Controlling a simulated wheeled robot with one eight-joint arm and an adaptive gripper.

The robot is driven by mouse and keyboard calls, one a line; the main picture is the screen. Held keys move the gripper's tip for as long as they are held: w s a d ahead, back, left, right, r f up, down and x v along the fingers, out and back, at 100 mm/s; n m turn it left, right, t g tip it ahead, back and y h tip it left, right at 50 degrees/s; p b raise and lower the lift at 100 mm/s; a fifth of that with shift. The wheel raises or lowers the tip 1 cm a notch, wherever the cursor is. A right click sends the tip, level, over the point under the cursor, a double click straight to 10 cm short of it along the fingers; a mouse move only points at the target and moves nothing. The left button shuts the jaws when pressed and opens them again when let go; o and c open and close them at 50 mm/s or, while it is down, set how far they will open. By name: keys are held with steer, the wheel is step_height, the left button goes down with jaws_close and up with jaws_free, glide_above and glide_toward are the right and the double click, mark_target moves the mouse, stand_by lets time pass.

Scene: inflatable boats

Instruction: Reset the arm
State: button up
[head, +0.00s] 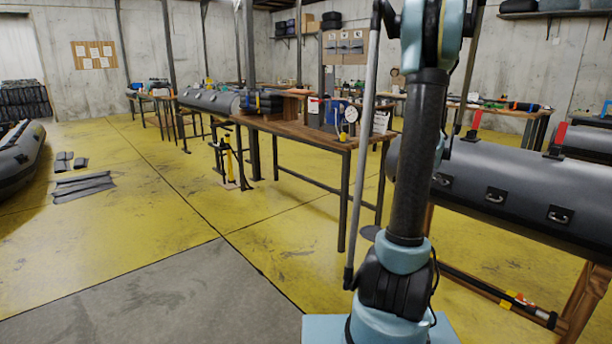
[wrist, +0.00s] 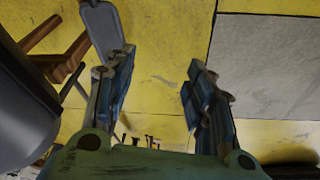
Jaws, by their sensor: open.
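My gripper (wrist: 160,95) shows in the wrist view. The gripper itself is out of the head view. A dark grey inflatable tube (head: 510,200) lies to the right of the arm in the head view. A dark grey rounded shape (wrist: 22,110) fills the left edge of the wrist view.
A wooden workbench (head: 300,128) with a dial gauge (head: 351,114) and other items stands left of the arm. A yellow pump-like stand (head: 228,160) is beside it. A grey boat (head: 22,155) lies at the far left.

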steer(key=s+a+r+m, duration=0.1)
steer(key=s+a+r, duration=0.2)
steer(key=s+a, duration=0.45)
steer(key=s+a+r+m, duration=0.1)
steer(key=s+a+r, duration=0.2)
steer(key=s+a, duration=0.45)
steer(key=s+a+f+m, duration=0.1)
steer(key=s+a+f, duration=0.1)
steer(key=s, duration=0.7)
steer(key=s+a+f+m+g+h, duration=0.1)
steer(key=s+a+f, duration=0.2)
steer(key=s, duration=0.6)
steer(key=shift+a+f+m, duration=0.3)
steer(key=shift+f+m, duration=0.1)
steer(key=shift+f, duration=0.15)
